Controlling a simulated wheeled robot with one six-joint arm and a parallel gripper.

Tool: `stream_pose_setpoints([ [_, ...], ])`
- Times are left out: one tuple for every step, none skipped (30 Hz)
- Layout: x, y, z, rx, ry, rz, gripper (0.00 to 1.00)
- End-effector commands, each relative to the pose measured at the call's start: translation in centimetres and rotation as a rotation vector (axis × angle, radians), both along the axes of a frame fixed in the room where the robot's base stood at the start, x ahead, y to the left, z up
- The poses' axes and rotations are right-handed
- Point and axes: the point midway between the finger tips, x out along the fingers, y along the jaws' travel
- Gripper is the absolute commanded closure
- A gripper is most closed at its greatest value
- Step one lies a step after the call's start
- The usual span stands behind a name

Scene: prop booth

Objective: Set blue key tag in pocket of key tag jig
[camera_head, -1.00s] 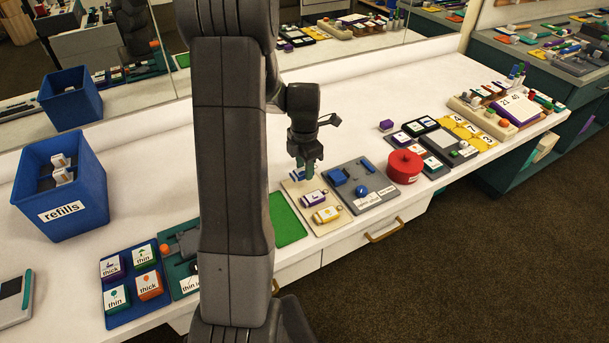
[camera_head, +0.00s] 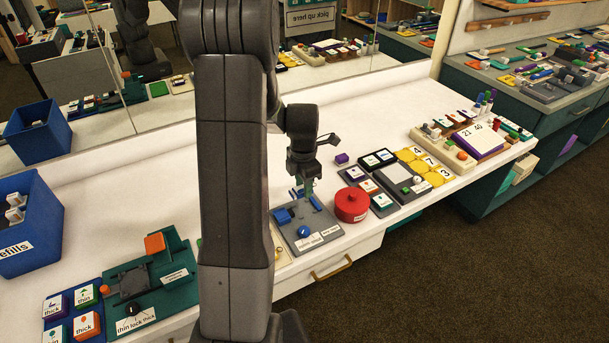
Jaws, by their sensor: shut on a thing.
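My gripper (camera_head: 302,192) points down over the back of a grey board, which I take to be the key tag jig (camera_head: 325,219). It is shut on a small blue piece, the blue key tag (camera_head: 296,193), seen as a sliver at the fingertips. Whether the tag touches the jig I cannot tell. The jig carries a blue block (camera_head: 283,215), a round blue knob (camera_head: 303,232), a blue bar near the gripper, and white labels along its front. I cannot make out the pocket. The beige board to its left is almost wholly hidden behind my arm.
A red round container (camera_head: 351,205) stands just right of the jig. Beyond it are dark tiles, yellow number tiles (camera_head: 436,165) and a purple block (camera_head: 341,159). A teal device (camera_head: 170,268) and blue refills bin (camera_head: 30,225) are left. The white counter behind the jig is clear.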

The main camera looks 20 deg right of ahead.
Motion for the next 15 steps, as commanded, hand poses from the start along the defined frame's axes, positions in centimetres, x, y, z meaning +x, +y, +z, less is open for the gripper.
stream_pose_setpoints([
  [0.0,0.1,0.1,0.001,0.002,0.000,0.88],
  [-0.1,0.1,0.0,0.001,0.002,0.000,0.88],
  [-0.1,0.1,-0.1,0.001,0.002,0.000,0.88],
  [-0.1,0.1,-0.2,0.001,0.002,0.000,0.88],
  [-0.1,0.1,-0.3,0.001,0.001,0.000,0.88],
  [-0.1,0.1,-0.5,0.001,0.001,0.000,0.88],
  [-0.1,0.1,-0.6,0.001,0.001,0.000,0.88],
  [-0.1,0.1,-0.8,0.001,0.001,0.000,0.88],
  [-0.1,0.1,-1.0,0.001,0.001,0.000,0.88],
  [-0.1,0.1,-1.1,0.001,0.001,0.000,0.88],
  [-0.1,0.1,-1.4,0.001,0.001,0.000,0.88],
  [0.0,0.1,-1.6,0.000,0.000,0.000,0.88],
  [0.0,0.1,-1.9,0.000,0.000,0.000,0.88],
  [0.0,0.1,-2.2,0.000,0.000,0.000,0.88],
  [0.0,0.1,-2.5,0.000,0.000,0.000,0.88],
])
